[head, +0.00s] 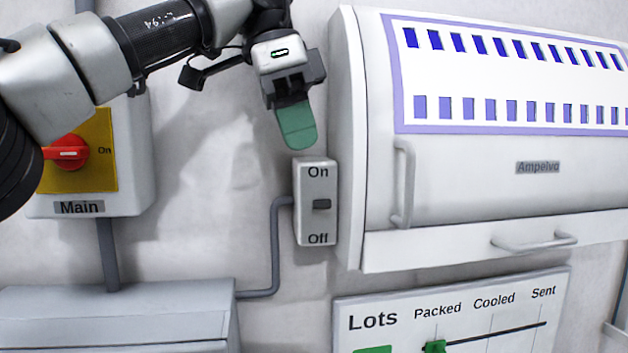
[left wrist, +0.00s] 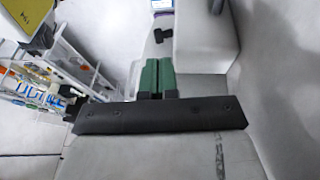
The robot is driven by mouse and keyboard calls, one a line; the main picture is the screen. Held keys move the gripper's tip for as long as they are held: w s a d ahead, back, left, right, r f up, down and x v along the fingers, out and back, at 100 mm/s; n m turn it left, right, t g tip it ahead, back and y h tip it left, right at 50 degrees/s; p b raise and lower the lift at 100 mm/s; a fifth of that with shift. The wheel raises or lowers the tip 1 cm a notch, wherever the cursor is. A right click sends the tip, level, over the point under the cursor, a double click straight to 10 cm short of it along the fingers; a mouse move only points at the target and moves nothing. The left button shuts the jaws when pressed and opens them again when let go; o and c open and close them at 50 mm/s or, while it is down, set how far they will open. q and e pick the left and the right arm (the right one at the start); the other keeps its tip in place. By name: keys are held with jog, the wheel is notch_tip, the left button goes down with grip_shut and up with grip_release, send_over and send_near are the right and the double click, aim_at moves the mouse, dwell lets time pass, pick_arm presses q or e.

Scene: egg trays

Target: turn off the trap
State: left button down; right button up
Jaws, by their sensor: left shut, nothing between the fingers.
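The trap (head: 470,185) seems to be the large white wall unit labelled "Ampelva", with a purple-framed panel and two rows of blue slots. A small wall switch (head: 316,222) is mounted just left of it, with "On" at the top and "Off" at the bottom. The shut fingers also show in the left wrist view (left wrist: 156,78). My right gripper is not in view.
A "Main" box (head: 140,185) with a red rotary knob (head: 68,153) marked "On" is at left. A grey conduit (head: 275,250) runs from the switch to a grey box (head: 120,310). A "Lots" board (head: 400,300) with green sliders is below the trap.

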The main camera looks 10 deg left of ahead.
aim_at(312, 178)
pick_arm(q)
jog(key=x, duration=0.5)
jog(key=shift+s+d+p, duration=0.1)
jog(key=shift+s+p, duration=0.1)
jog(key=shift+p, duration=0.15)
jog(key=shift+f, duration=0.3)
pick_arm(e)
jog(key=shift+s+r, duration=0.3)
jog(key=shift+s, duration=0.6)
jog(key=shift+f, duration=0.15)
